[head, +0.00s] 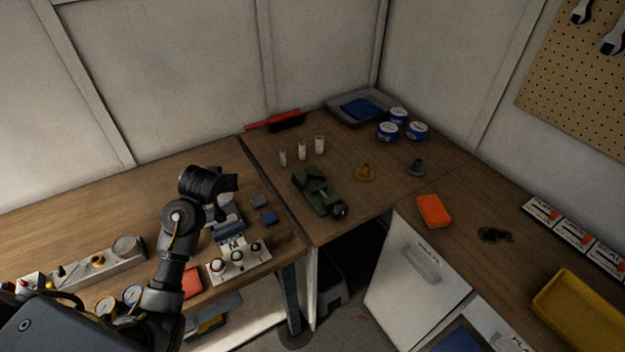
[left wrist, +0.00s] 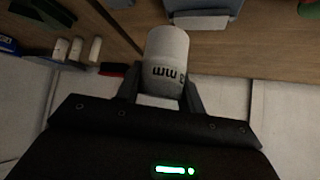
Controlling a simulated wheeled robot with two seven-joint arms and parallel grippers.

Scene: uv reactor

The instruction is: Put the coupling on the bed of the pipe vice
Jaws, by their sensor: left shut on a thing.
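A white, round coupling (left wrist: 166,62) with dark lettering ending in "mm" sits between the two fingers of my left gripper (left wrist: 163,95) in the left wrist view. The fingers are shut on it. In the head view my left gripper (head: 222,192) is above the left bench, left of the pipe vice and apart from it; the coupling is hard to make out there. The green pipe vice (head: 318,192) stands near the front edge of the middle bench. Its bed shows no white piece on it. My right gripper is in neither view.
Three white cylinders (head: 302,151) stand behind the vice. An amber piece (head: 365,173) and a grey piece (head: 416,168) lie to its right. A block with several knobs (head: 238,262) is at the left bench's front edge. Blue-and-white tins (head: 388,131) stand at the back.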

